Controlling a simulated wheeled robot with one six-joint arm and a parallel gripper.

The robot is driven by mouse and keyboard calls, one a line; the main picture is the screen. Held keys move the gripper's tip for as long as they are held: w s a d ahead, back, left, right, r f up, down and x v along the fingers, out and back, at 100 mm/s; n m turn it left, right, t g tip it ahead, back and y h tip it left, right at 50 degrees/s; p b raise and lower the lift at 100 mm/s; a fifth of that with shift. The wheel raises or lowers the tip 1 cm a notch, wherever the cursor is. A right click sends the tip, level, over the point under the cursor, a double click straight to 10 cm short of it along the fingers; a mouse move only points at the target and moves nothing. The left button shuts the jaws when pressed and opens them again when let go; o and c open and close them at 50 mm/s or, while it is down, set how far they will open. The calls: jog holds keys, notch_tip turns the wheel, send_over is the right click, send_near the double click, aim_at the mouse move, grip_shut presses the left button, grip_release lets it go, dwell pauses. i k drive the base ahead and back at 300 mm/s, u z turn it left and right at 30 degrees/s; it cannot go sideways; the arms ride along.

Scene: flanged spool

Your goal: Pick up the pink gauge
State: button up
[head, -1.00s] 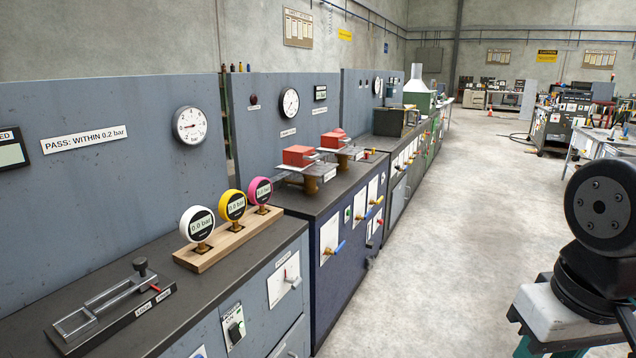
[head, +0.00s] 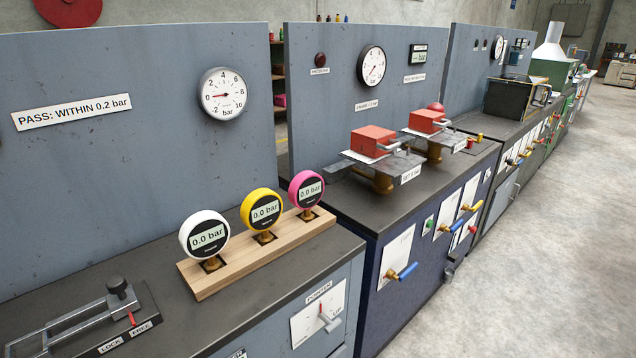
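The pink gauge (head: 298,188) stands upright at the right end of a wooden rack (head: 200,280) on the grey bench. It has a pink rim, a black face and a display reading 0.0 bar. The yellow gauge (head: 247,204) stands to its left, and the white gauge (head: 190,222) stands at the rack's left end. The foot of each gauge sits in a dark socket in the rack. My gripper is not in view.
A lever clamp (head: 100,309) lies on the bench at the lower left. A grey panel (head: 120,165) with a dial (head: 223,94) rises behind the rack. Red blocks (head: 372,139) on stands occupy the blue bench at right. Floor (head: 540,250) is clear.

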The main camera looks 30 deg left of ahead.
aim_at(306, 189)
jog(key=u, duration=0.4)
jog(key=i, duration=0.9)
jog(key=u, duration=0.85)
jog(key=i, duration=0.45)
jog(key=u, duration=0.35)
